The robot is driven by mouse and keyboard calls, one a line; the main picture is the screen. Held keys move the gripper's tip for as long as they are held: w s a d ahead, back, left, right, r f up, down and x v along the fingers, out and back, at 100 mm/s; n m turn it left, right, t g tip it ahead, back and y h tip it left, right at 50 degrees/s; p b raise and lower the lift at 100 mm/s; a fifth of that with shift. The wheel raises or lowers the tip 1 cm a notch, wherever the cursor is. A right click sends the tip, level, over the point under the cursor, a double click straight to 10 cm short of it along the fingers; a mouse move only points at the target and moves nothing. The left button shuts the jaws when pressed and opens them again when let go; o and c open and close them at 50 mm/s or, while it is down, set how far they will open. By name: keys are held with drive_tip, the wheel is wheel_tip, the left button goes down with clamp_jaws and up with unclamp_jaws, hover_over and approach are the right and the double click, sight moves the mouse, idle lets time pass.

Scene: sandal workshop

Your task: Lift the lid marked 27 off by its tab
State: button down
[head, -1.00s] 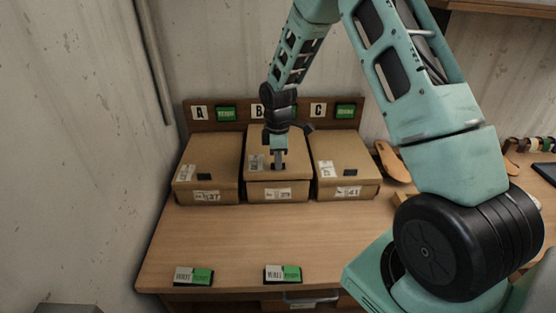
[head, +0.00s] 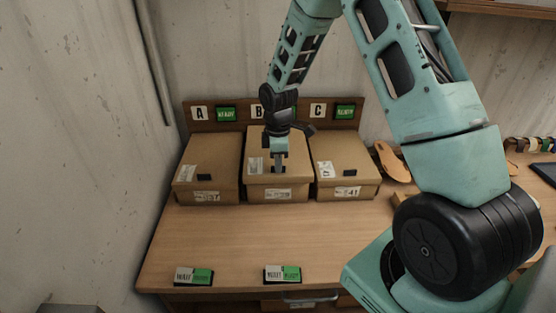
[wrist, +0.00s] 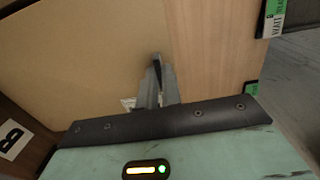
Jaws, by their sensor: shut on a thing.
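Three cardboard boxes stand in a row on the bench. The middle box (head: 300,194), under the sign B, has a front label that looks like 27 or 29; the print is too small to be sure. Its lid (head: 295,150) sits low on the box, with no clear gap at the front. My gripper (head: 279,170) points down at the lid's front part and is shut on the dark tab, which the fingers mostly hide. In the wrist view my gripper (wrist: 157,80) is over the broad lid (wrist: 90,60).
The left box (head: 215,165) and right box (head: 340,155) stand close on both sides. Two green-and-white cards (head: 194,276) (head: 283,274) lie at the bench's front edge. The bench (head: 240,235) before the boxes is clear. Sandal soles (head: 392,163) lie to the right.

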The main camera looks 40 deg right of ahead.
drive_tip(key=shift+s+a+r, duration=0.1)
drive_tip(key=shift+s+a, duration=0.6)
drive_tip(key=shift+s, duration=0.3)
drive_tip(key=shift+s+a+r, duration=0.1)
drive_tip(key=shift+s+a, duration=0.55)
drive_tip(key=shift+s, duration=0.3)
drive_tip(key=s+a+r, duration=0.2)
drive_tip(key=s+a, duration=0.3)
drive_tip(key=s, duration=0.2)
drive_tip(key=shift+s, duration=0.25)
idle(0.6)
drive_tip(key=shift+s+a, duration=0.1)
drive_tip(key=s+a+r+b, duration=0.1)
drive_tip(key=s+a+r, duration=0.2)
drive_tip(key=s, duration=0.3)
drive_tip(key=shift+s+a, duration=0.2)
drive_tip(key=shift+a, duration=0.45)
idle(0.9)
